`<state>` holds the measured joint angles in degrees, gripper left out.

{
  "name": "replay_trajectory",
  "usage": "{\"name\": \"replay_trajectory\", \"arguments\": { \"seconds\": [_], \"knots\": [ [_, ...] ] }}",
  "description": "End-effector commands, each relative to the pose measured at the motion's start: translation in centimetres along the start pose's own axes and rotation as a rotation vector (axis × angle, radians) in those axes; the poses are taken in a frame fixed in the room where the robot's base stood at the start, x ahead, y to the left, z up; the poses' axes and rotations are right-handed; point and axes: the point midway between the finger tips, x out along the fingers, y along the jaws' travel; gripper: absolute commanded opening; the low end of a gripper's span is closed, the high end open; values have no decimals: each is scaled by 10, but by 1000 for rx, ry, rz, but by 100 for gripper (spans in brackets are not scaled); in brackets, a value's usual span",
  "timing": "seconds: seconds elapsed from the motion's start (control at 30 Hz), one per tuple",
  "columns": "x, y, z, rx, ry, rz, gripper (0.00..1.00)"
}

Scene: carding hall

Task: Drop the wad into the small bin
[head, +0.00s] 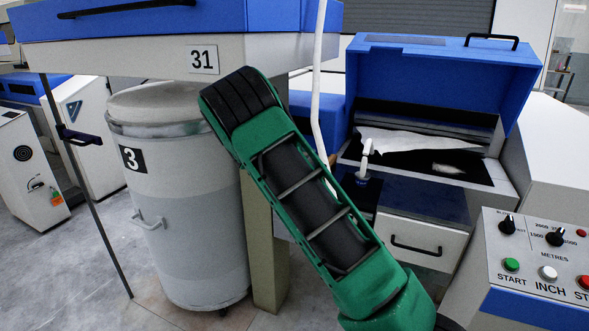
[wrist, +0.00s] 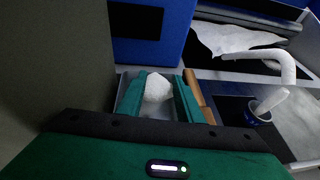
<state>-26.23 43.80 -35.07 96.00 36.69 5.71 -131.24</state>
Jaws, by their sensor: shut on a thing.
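In the wrist view my gripper (wrist: 160,92) has its two green fingers closed on a white, rounded wad (wrist: 157,87). The wad sits between the fingertips. Behind and below it shows a small grey, box-like shape (wrist: 122,88), which may be the small bin; the fingers and wad cover much of it. I cannot tell how far above it the wad is. In the head view my green arm hides the gripper, the wad and any small bin.
A large grey can (head: 185,225) marked 3 stands left of my arm, under machine 31 (head: 203,60). A blue-lidded machine (head: 440,80) stands open at right, with white web (head: 415,140) inside. A control panel (head: 540,260) is at front right. A white bent pipe (wrist: 265,56) is right of my gripper.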

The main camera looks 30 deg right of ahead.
Motion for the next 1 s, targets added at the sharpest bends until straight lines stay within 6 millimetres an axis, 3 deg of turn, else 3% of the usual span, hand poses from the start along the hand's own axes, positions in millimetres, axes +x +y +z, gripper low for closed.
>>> {"name": "replay_trajectory", "arguments": {
  "seconds": [0.23, 0.27, 0.33, 0.37, 0.73, 1.0],
  "knots": [
    [1, -1, -1, 1, -1, -1, 12],
    [1, -1, -1, 1, -1, -1, 35],
    [1, -1, -1, 1, -1, -1, 52],
    [1, -1, -1, 1, -1, -1, 54],
    [-4, 0, -1, 0, -1, -1, 54],
    [-48, 1, -2, -1, 0, 3, 54]
  ]
}}
